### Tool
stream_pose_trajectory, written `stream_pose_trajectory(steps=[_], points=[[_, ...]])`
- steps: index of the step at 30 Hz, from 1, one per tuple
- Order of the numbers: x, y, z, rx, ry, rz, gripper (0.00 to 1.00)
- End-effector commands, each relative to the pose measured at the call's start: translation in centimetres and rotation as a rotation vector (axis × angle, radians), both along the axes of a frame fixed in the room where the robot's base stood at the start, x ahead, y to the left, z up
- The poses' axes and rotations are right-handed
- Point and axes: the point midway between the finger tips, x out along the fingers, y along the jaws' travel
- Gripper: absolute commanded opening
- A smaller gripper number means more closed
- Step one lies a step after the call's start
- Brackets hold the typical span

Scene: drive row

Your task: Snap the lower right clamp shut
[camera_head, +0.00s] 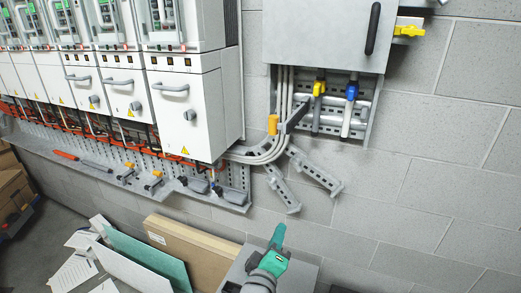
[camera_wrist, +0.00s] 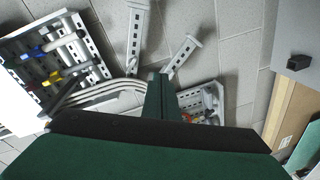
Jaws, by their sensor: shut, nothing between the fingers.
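My gripper (camera_head: 279,228), green and shut with nothing in it, is low in the middle of the head view, below the grey cable bundle (camera_head: 265,157). In the wrist view the gripper (camera_wrist: 158,80) points toward the wall and hides part of the bundle. A dark grey bar (camera_head: 294,118) stands at a slant across the bundle, beside an orange block (camera_head: 272,125); these look like clamp parts. Two slotted metal arms stick out below, a left one (camera_head: 282,190) and a right one (camera_head: 318,172). I cannot tell for sure which part is the lower right clamp, or its state.
White drive cabinets (camera_head: 188,110) fill the left. A slotted shelf (camera_head: 228,198) holds tools. Cardboard (camera_head: 190,244) stands low left.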

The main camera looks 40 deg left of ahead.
Motion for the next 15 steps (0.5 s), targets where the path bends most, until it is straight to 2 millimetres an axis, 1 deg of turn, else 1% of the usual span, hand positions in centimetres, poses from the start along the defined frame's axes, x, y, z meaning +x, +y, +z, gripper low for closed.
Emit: stream_pose_trajectory(steps=[1, 7, 11, 12, 14, 15], points=[[0.3, 1.2, 2.2, -0.024, -0.027, 0.01, 0.0], [0.3, 4.7, 9.3, -0.145, -0.097, 0.027, 0.0], [-0.4, 6.6, 14.1, -0.216, -0.142, 0.032, 0.0], [-0.7, 7.1, 15.5, -0.236, -0.155, 0.033, 0.0], [-1.3, 7.9, 17.7, -0.267, -0.173, 0.035, 0.0], [-1.7, 8.3, 19.1, -0.285, -0.185, 0.035, 0.0]])
